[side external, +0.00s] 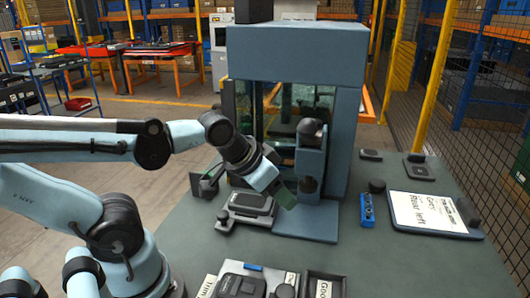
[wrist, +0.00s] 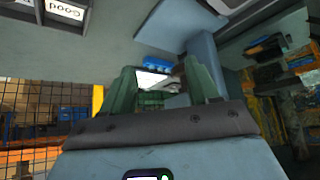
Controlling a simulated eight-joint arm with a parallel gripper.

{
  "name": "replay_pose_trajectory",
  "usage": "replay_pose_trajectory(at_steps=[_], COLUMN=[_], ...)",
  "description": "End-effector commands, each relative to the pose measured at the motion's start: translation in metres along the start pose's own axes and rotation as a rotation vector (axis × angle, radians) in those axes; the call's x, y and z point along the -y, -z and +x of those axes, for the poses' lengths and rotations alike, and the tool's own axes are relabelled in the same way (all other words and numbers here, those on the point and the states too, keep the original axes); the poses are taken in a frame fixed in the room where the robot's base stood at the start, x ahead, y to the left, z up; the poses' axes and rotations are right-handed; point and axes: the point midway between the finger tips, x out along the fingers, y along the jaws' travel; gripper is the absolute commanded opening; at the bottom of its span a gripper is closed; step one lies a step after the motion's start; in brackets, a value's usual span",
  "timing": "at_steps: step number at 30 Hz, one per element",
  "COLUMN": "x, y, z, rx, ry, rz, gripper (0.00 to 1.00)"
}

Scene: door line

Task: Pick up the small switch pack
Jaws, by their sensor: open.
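A small blue block with dark details on it, which looks like the switch pack (side external: 367,210), stands on the grey-green table to the right of the blue-grey machine. In the wrist view a blue piece that seems to be the same pack (wrist: 157,62) shows beyond my fingers, in front of a white board; its lower part is hidden. My gripper (side external: 284,194) is open and empty, tilted down in front of the machine, well to the left of the pack. Its two green fingers (wrist: 162,88) stand apart in the wrist view.
The machine (side external: 295,55) with its base plate (side external: 308,225) stands right beside my gripper. A white lettered board (side external: 430,212) and dark pucks lie to the right of the pack. A grey device (side external: 247,208) sits below my wrist. Trays (side external: 325,285) line the front. The right front table is clear.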

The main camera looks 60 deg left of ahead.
Motion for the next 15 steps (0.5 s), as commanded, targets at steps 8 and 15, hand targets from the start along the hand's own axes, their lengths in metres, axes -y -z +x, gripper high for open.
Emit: replay_pose_trajectory(at_steps=[8, 15], x=[0.0, -0.0032], y=[0.0, -0.0015], z=[0.0, -0.0006], rx=[0.0, 0.011], ry=[0.0, -0.006], rz=[0.0, 0.014], gripper=[0.89, 0.89])
